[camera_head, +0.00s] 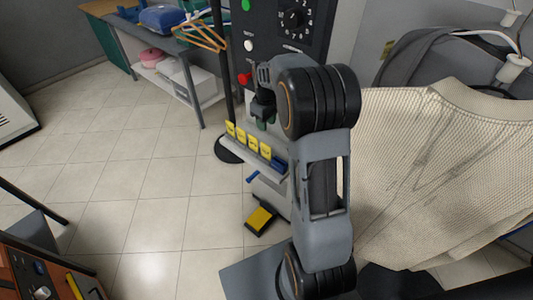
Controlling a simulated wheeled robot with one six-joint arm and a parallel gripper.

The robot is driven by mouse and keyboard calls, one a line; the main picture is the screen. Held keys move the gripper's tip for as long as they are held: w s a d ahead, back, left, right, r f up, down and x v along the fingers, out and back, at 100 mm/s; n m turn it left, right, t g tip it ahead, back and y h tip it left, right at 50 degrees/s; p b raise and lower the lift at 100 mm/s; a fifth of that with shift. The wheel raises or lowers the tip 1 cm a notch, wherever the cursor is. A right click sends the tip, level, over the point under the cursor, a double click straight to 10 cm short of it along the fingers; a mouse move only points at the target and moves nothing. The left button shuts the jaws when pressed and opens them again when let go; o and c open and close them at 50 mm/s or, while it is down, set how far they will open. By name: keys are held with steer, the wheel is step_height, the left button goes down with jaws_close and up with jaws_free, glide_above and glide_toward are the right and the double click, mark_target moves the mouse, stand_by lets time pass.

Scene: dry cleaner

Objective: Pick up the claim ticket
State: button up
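Several small yellow tags (248,147) with dark markings stand in a row along a narrow pale ledge (262,157), left of my arm. They look like claim tickets, but the markings are too small to read. My gripper (264,112) is at the end of my arm, just above and behind the row, apart from the tags as far as I can see. It is dark, small and partly covered by my wrist, so its fingers are unclear. No ticket is visible in it.
A dark control panel (283,50) with a dial and coloured buttons rises behind my gripper. A cream knitted sweater (440,165) hangs close on the right. A yellow-and-black pedal (260,219) is low down. Tiled floor (150,165) on the left is clear.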

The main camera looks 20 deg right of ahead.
glide_above(266, 149)
step_height(266, 149, down, 10)
steer(key=r, duration=0.1)
steer(key=shift+w+f+p, duration=0.15)
steer(key=shift+f+p, duration=0.15)
steer(key=shift+f, duration=1.15)
steer(key=shift+w+f+p, duration=0.1)
steer(key=shift+f+p, duration=0.2)
steer(key=shift+f, duration=1.15)
steer(key=shift+c, duration=0.2)
jaws_close()
